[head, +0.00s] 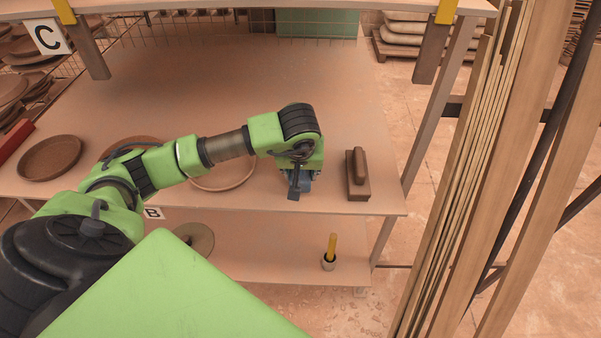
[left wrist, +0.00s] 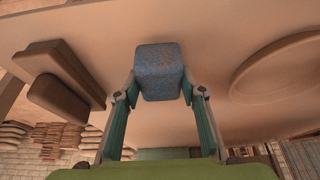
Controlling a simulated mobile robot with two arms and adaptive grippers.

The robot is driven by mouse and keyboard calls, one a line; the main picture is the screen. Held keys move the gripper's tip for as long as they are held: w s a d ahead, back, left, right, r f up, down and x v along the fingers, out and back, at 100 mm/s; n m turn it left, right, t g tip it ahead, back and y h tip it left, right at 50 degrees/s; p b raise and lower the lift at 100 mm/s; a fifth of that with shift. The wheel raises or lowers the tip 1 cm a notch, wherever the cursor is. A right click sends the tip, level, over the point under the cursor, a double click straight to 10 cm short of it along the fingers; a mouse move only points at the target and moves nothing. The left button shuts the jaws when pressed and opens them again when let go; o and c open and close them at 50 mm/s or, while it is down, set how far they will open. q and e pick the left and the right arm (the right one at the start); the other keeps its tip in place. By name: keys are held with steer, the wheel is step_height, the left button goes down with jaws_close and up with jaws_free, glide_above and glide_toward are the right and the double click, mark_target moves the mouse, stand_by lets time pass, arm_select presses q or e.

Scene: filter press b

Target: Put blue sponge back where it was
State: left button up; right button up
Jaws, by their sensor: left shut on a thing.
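The blue sponge (left wrist: 159,66) is a speckled blue block between the two fingers of my left gripper (left wrist: 160,92) in the left wrist view. The gripper is shut on it, with one finger on each side. In the head view my left gripper (head: 298,187) points down over the front right part of the table, left of a brown block with a handle. The wrist and fingers hide most of the sponge there. I cannot tell whether the sponge touches the tabletop. My right gripper is not in view.
The brown handled block (head: 358,177) stands close to the right of my gripper, near the table's (head: 270,85) right edge. A round plate (head: 228,186) lies to the left, partly behind my arm. A brown dish (head: 50,157) sits farther left. A lower shelf holds a yellow-handled tool (head: 332,247).

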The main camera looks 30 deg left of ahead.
arm_select(q)
steer(key=shift+f, duration=0.65)
steer(key=shift+f, duration=0.2)
steer(key=o, duration=1)
steer(key=shift+r, duration=0.4)
steer(key=b+v, duration=0.1)
steer(key=v, duration=1)
steer(key=shift+s+d+r, duration=0.1)
steer(key=shift+s+r, duration=0.1)
steer(key=shift+r, duration=0.1)
